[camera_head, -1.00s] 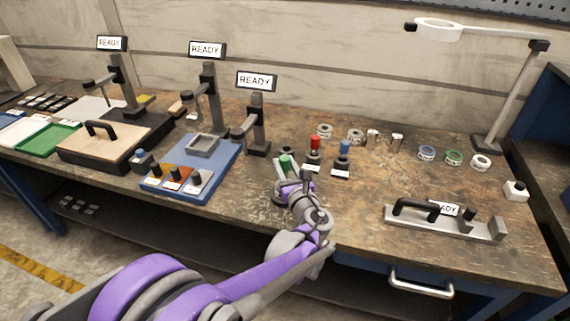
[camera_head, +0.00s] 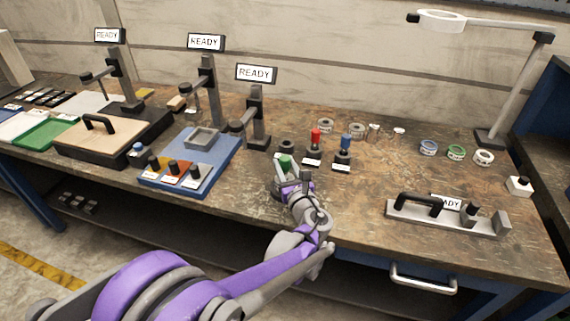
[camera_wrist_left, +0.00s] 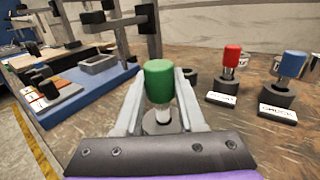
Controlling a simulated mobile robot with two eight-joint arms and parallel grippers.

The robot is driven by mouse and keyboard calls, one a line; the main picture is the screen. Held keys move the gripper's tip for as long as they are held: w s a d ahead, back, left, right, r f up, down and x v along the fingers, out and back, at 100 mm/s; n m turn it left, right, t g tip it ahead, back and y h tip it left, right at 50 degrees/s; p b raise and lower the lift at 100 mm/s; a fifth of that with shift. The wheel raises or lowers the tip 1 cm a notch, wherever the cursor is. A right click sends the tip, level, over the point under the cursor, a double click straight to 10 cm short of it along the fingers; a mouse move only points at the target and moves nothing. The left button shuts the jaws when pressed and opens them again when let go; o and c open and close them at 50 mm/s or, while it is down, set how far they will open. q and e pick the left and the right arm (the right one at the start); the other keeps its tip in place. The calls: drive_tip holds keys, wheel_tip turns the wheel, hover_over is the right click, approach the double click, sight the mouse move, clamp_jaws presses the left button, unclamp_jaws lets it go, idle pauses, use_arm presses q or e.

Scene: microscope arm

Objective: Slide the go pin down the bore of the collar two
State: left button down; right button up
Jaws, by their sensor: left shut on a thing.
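My left gripper (camera_head: 285,172) is shut on a green-capped pin (camera_head: 285,162), which I take as the go pin. In the left wrist view the green cap (camera_wrist_left: 160,82) stands upright between the two fingers (camera_wrist_left: 163,100), with its pale shank below. A dark grey round part (camera_wrist_left: 157,122) shows beneath the shank; I cannot tell what it is. A dark holder (camera_head: 287,146) stands empty just behind the pin. Small pale ring-shaped collars (camera_head: 326,125) lie at the back of the bench; I cannot read which is collar two. My right gripper is not in view.
Red (camera_head: 316,137) and blue (camera_head: 346,142) capped pins stand in holders right of my gripper. Blue, green and white rings (camera_head: 456,152) lie farther right. A fixture with a black handle (camera_head: 420,203) is at front right. A blue tray (camera_head: 218,160) is left.

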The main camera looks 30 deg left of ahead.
use_arm(q)
drive_tip(key=shift+f+b, duration=0.7)
drive_tip(key=shift+f, duration=0.4)
drive_tip(key=shift+c, duration=2.1)
unclamp_jaws()
drive_tip(key=v, duration=1)
drive_tip(key=shift+s+d+p, duration=0.25)
drive_tip(key=shift+d+p, duration=0.05)
drive_tip(key=shift+d, duration=0.05)
drive_tip(key=shift+a, duration=0.1)
